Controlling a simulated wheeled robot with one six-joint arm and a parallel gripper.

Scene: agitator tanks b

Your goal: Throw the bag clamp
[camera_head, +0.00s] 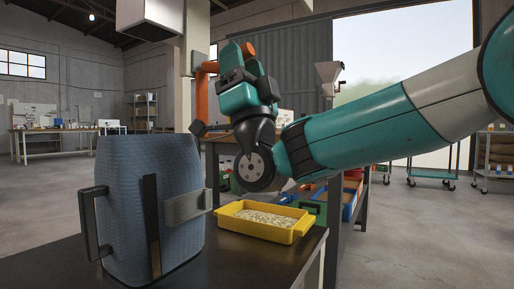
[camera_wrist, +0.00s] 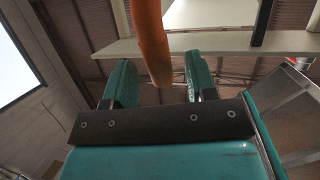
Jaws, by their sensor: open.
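An orange bar (camera_head: 201,100), which looks like the bag clamp's lever, stands behind and left of my gripper (camera_head: 243,66) in the head view. It bends at its top, and an orange end (camera_head: 248,49) shows just beyond the gripper. My gripper points upward and is open. In the wrist view the orange bar (camera_wrist: 151,35) comes down between the two teal fingers of my gripper (camera_wrist: 158,75), with gaps on both sides. I cannot tell whether it touches a finger. The rest of the clamp is hidden or not clear.
A blue-grey ribbed container (camera_head: 125,200) with a dark handle stands on the dark table (camera_head: 240,262) at front left. A yellow tray (camera_head: 295,232) of pale granules sits to its right. Beyond it are red and blue bins. A pale column (camera_head: 192,60) rises behind; open floor lies right.

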